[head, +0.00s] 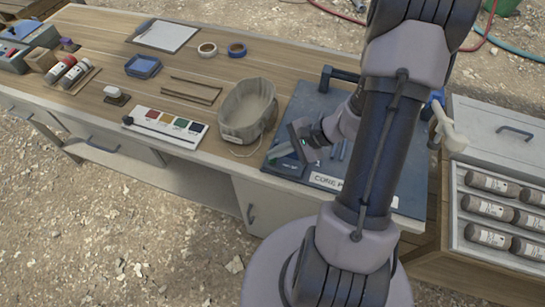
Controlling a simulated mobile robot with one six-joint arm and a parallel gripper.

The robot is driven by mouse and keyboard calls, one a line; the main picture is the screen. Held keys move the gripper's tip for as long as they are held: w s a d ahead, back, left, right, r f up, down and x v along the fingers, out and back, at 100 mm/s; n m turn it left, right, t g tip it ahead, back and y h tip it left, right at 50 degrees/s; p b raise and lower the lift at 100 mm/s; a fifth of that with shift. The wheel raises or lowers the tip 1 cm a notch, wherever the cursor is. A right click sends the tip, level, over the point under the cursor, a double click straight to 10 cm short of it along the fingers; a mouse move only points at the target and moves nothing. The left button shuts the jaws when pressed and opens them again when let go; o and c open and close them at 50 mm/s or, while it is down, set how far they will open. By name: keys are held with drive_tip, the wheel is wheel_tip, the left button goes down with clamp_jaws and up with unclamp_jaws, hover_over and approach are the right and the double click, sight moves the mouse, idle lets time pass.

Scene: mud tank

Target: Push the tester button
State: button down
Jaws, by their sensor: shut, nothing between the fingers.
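My gripper (299,142) is low over the left part of a dark blue board labelled "CORE P…" (330,182), at the right end of the wooden bench. Its dark fingers look shut and empty; whether they touch the board is unclear. A grey and blue boxy device (38,36) stands at the bench's far left end. A small white object (114,92) sits on a dark brown base at the left front. I cannot tell which of these is the tester, and no button is clear at this size. My arm hides part of the board.
A beige fabric bag (247,108) stands left of the board. A colour chart strip (165,126), blue tray (143,66), two tape rolls (222,49) and clipboard (165,36) lie on the bench. Bottles lie left (69,73). A grey case (488,120) of cylinders is at right.

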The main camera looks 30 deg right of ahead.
sight(276, 159)
drive_tip(key=shift+r, duration=0.15)
wheel_tip(276, 159, up, 6)
drive_tip(key=p, duration=0.4)
drive_tip(key=s+a+r+n+h+b, duration=0.2)
drive_tip(key=s+a+r+n, duration=0.3)
drive_tip(key=r, duration=0.4)
drive_tip(key=s+a+r+n+h+b, duration=0.2)
drive_tip(key=s+a+r+n+h, duration=0.1)
drive_tip(key=s+a+r+n, duration=0.2)
drive_tip(key=a+r+n, duration=0.2)
drive_tip(key=a+r, duration=0.2)
drive_tip(key=a, duration=0.1)
drive_tip(key=shift+s+a+r+n, duration=0.2)
drive_tip(key=shift+s+r+n, duration=0.1)
drive_tip(key=shift+s, duration=0.1)
